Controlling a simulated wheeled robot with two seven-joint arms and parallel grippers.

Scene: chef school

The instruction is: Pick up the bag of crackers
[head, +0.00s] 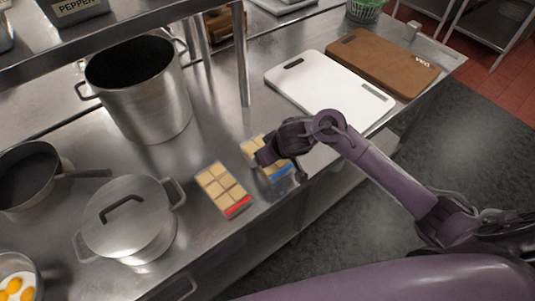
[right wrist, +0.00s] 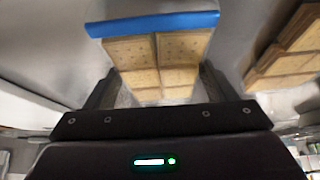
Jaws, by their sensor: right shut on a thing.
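A bag of crackers with a blue end band (head: 281,171) is at the front edge area of the steel counter, partly covered by my right gripper (head: 268,157). In the right wrist view the same bag (right wrist: 155,50) sits between the two fingers of my right gripper (right wrist: 155,92), which is shut on it. I cannot tell whether the bag touches the counter. A second bag of crackers with a red end band (head: 222,190) lies flat on the counter to the left; a cracker bag also shows at the right of the right wrist view (right wrist: 287,50). My left gripper is not in view.
A large open pot (head: 145,100), a lidded pot (head: 130,218) and a frying pan (head: 30,178) stand left on the counter. A white cutting board (head: 325,90) and a brown one (head: 385,62) lie to the right. A shelf post (head: 242,60) rises behind the crackers.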

